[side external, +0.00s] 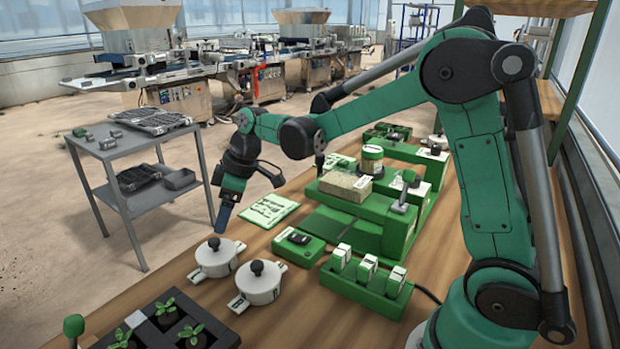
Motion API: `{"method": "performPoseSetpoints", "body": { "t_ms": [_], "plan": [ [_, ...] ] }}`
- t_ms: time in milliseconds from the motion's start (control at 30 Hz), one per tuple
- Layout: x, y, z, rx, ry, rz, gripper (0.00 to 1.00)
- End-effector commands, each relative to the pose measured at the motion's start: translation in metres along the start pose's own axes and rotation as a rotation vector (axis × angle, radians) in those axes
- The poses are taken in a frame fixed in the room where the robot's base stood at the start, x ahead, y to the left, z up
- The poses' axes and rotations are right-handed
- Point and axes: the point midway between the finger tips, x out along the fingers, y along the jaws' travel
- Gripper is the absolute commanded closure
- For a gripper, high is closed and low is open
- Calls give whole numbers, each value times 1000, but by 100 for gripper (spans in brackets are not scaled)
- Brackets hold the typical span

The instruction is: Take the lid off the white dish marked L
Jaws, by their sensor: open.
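Two white lidded dishes stand side by side on the wooden bench. The far-left dish (216,264) and the nearer dish (260,291) each carry a white lid with a black knob. Both lids sit on their dishes. Small dark marks show on the tabs of both, but they are too small to read, so I cannot tell which is marked L. My gripper (222,224) is open, pointing down with blue fingers just above the far-left dish's knob (213,243). From this angle I cannot tell whether the fingertips are beside the knob or behind it.
A black seedling tray (226,338) is in front of the dishes. A green box (298,247) and a green rack (345,284) with white-topped blocks stand to the right. A green-and-white sheet (268,210) lies behind. The green seeder machine (398,235) stands further right.

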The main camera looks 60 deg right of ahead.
Motion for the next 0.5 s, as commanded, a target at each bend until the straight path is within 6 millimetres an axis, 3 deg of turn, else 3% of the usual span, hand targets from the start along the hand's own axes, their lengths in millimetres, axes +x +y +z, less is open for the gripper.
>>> {"method": "performPoseSetpoints", "body": {
  "t_ms": [500],
  "plan": [
    [56,3,-2,-33,1,-18,33]
  ]
}}
